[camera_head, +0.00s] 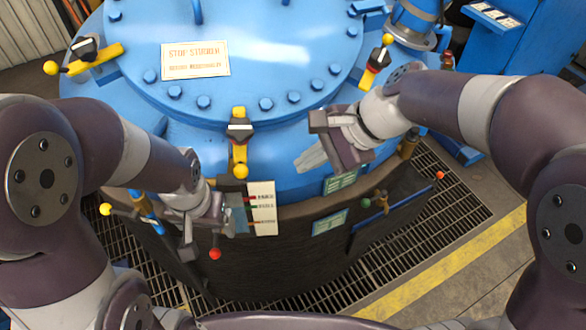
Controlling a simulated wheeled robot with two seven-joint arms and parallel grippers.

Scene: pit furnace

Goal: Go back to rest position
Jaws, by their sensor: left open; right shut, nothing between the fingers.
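My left gripper (238,214) is open at the front left of the furnace. It is beside a white label plate (264,215) and just above a red ball knob (215,254). In the picture I cannot tell whether it touches either one. My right gripper (308,160) is shut and empty, pointing left over the front rim of the blue furnace (290,140). Both arms are bent and reach inward from the sides. The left gripper's fingers are partly hidden by its own body.
The blue lid carries a warning sign (195,60) and yellow clamps, one at the front (239,150). A yellow ball knob (106,209) is at left. Floor grating (430,210) and a yellow line (450,265) lie around.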

